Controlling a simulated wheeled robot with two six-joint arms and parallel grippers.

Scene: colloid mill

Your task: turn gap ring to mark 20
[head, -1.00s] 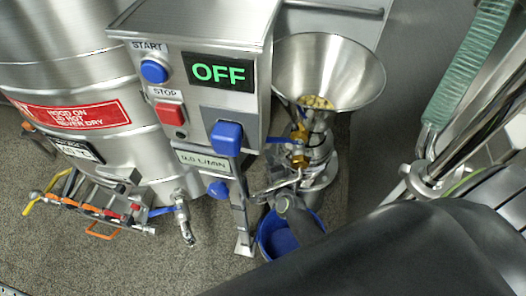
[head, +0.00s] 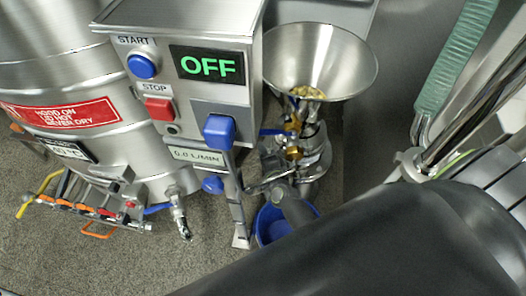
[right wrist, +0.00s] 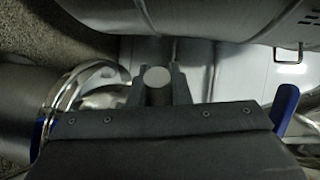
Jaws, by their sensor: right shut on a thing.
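The mill stands under a steel hopper (head: 318,62), with brass-coloured parts (head: 293,152) on its neck. The gap ring and its marks are too small and too covered to tell apart; mark 20 cannot be read. My right gripper (right wrist: 155,90) is shut on a round-ended grey handle (right wrist: 155,77), whose pale end face shows between the fingers. In the head view my right arm comes from the lower right and its wrist hides most of the gripper beside the mill's lower body. My left gripper is not in view.
A steel control box (head: 180,50) with START, STOP and a green OFF display stands left of the mill. A blue bucket (head: 268,222) is below the mill. A large steel tank (head: 55,70) and a row of valves (head: 85,205) are at the left.

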